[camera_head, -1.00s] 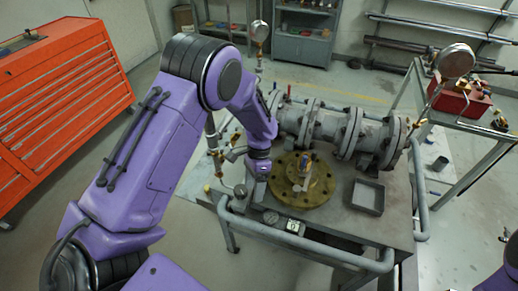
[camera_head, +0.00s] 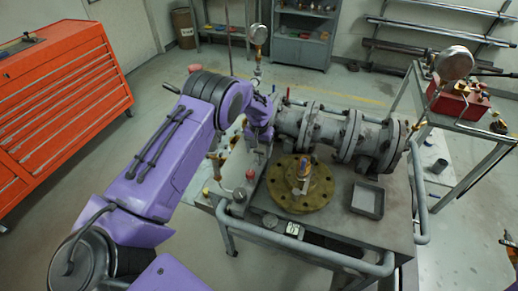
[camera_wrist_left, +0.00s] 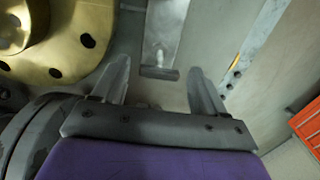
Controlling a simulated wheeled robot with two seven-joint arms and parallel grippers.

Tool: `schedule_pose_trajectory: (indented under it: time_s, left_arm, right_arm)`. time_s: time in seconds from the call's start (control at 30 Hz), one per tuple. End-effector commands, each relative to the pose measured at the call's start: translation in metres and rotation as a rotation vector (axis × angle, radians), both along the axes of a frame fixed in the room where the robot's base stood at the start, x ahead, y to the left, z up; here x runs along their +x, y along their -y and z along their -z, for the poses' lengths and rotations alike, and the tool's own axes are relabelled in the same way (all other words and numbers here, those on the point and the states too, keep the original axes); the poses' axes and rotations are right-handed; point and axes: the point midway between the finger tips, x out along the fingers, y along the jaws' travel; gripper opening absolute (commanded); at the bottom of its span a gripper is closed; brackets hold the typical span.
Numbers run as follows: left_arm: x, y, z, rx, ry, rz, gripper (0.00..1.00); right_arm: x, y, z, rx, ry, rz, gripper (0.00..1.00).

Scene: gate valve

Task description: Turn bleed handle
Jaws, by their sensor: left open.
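My right gripper is out of view.
The pipe assembly stands on a grey bench with a tubular rail (camera_head: 310,245). A gauge (camera_head: 258,34) rises behind the gripper. A red-topped fitting (camera_head: 250,174) stands close in front. A square tray (camera_head: 368,198) is at the bench's right. An orange tool cabinet (camera_head: 70,100) is left.

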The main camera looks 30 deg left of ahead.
Motion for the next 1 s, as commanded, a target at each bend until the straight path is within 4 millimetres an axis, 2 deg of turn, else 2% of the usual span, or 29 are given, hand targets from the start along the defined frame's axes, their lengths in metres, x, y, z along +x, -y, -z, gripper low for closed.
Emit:
schedule_pose_trajectory:
  time_s: [0.13,0.37,0.53,0.57,1.0]
  left_arm:
    - [-0.0005,0.0001,0.0113,0.0,-0.001,0.001,0.72]
    - [-0.0004,0.0002,0.013,-0.001,0.0,0.001,0.72]
    - [-0.0004,0.0002,0.0129,-0.001,-0.001,0.001,0.2]
    - [-0.0004,0.0001,0.0128,-0.001,-0.001,0.001,0.16]
    - [-0.0002,0.0,0.0133,0.0,0.0,-0.085,0.16]
  right_arm:
    - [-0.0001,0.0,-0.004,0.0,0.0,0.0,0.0]
    - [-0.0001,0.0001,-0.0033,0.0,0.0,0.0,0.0]
    - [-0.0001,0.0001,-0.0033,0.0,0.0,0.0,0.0]
    - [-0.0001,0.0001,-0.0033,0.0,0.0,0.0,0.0]
    - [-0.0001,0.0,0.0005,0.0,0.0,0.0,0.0]
